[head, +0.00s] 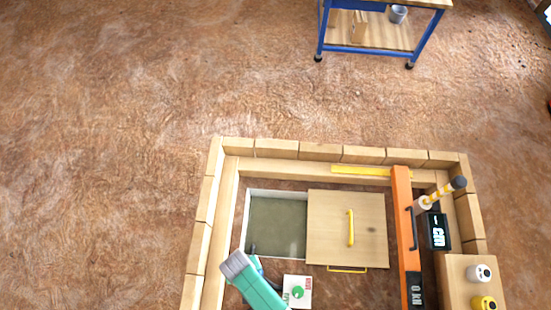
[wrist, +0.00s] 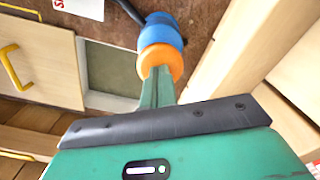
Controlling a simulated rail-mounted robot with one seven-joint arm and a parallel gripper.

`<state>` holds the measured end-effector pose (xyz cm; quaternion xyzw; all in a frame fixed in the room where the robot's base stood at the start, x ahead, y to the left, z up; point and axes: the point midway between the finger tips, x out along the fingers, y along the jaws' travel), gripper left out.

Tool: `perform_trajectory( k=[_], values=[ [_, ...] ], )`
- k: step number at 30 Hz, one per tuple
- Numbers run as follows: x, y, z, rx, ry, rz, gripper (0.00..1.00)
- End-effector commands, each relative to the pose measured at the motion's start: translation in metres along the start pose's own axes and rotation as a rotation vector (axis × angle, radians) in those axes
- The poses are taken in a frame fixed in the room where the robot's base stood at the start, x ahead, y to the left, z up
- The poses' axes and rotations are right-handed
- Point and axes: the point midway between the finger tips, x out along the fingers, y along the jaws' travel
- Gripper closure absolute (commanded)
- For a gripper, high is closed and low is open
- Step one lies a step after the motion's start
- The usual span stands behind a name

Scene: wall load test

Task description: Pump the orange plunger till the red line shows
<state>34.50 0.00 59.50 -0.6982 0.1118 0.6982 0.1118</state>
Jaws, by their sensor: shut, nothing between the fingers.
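In the wrist view the orange plunger (wrist: 161,60) shows as a rounded orange cap at the end of a blue cylinder (wrist: 160,32). My gripper (wrist: 157,82) is shut and empty, its green fingers pointing at the orange cap. The fingertips overlap the cap's near edge; I cannot tell whether they touch it. I can make out no red line in either view.
A wooden frame (head: 363,154) surrounds the pit. Inside are a grey-floored recess (head: 277,225), a wooden panel with a yellow handle (head: 350,228) and an orange beam (head: 405,222). A black display (head: 437,231) stands right of the beam. A blue cart (head: 370,48) stands farther back.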

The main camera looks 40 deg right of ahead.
Motion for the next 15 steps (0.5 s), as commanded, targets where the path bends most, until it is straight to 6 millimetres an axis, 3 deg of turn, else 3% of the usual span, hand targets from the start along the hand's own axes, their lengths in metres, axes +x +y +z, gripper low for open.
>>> perform_trajectory(
  k=[2, 8, 15],
  values=[
    [-0.018, 0.0, 0.0, 0.0, 0.0, 0.0, 1.0],
    [-0.019, 0.0, 0.0, 0.0, 0.0, 0.0, 1.0],
    [-0.048, 0.0, 0.0, -0.001, 0.0, 0.0, 1.0]
  ],
)
